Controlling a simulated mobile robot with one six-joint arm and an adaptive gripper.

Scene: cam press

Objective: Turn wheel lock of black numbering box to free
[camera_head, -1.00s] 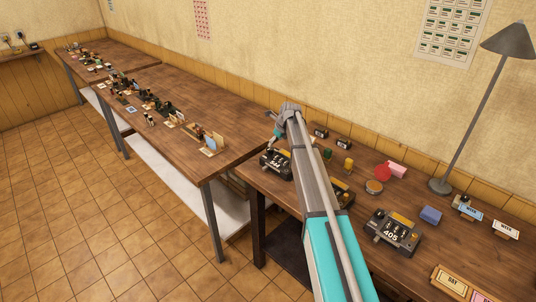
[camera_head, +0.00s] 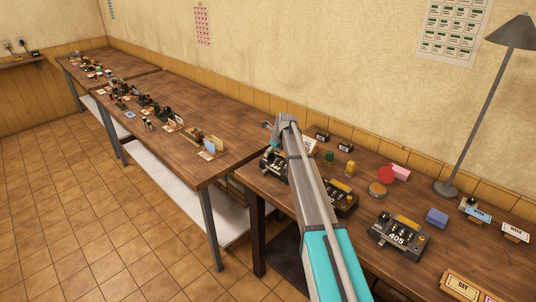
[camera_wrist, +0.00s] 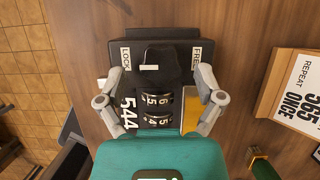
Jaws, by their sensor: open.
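The black numbering box (camera_wrist: 190,50) lies under my gripper in the wrist view. Its white LOCK label (camera_wrist: 125,57) is at the left and its FREE label (camera_wrist: 196,57) at the right. Between them is the black wheel lock (camera_wrist: 165,62), with a small white mark left of its middle. Below it are number wheels (camera_wrist: 157,108) and a white 544 plate (camera_wrist: 128,115). My gripper (camera_wrist: 158,76) is open, its fingers on either side of the lock; I cannot tell whether they touch the box. In the head view my arm partly covers this box (camera_head: 272,164).
A REPEAT ONCE card (camera_wrist: 298,88) stands right of the box. Another numbering box (camera_head: 343,198) is partly behind my arm, and one marked 405 (camera_head: 398,236) is farther right.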

